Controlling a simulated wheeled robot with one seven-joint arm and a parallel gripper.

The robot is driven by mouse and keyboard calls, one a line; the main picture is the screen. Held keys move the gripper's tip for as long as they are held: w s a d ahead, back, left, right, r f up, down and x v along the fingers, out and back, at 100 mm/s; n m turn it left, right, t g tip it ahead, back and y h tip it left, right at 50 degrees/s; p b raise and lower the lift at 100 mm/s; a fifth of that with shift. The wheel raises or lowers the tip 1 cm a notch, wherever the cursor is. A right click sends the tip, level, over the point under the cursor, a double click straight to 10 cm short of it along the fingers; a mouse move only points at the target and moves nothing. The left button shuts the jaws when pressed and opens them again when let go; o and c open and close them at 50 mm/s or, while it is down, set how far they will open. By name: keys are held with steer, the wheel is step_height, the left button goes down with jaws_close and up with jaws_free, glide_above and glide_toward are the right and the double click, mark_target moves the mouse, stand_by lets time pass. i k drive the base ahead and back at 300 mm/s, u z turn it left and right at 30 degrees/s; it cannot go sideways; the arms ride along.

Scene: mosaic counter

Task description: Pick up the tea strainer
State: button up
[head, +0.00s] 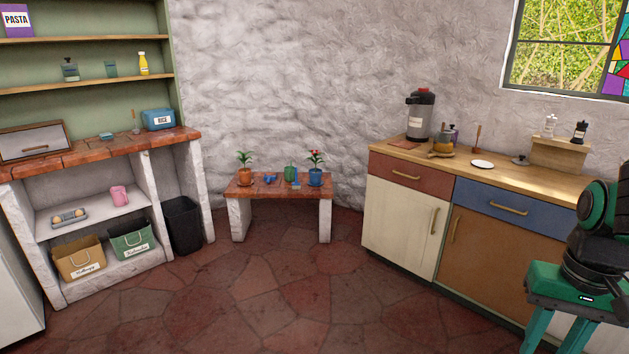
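I cannot make out a tea strainer for certain; the small items are too tiny to tell apart. On the right wooden counter (515,178) a small dark item with a knob (520,160) lies right of a white plate (482,164). A small grey item (106,135) lies on the left tiled counter (75,157). Part of my arm shows at the right edge, over a green stand. My gripper does not show.
A low tiled bench (250,191) with potted plants stands at the back wall. A black bin (182,225) is left of it. The middle floor (290,285) is clear.

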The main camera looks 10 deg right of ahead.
mark_target(442, 130)
steer(key=i, duration=1.45)
steer(key=z, duration=0.4)
steer(key=i, duration=1.5)
steer(key=z, duration=0.9)
steer(key=i, duration=0.95)
steer(key=z, duration=0.35)
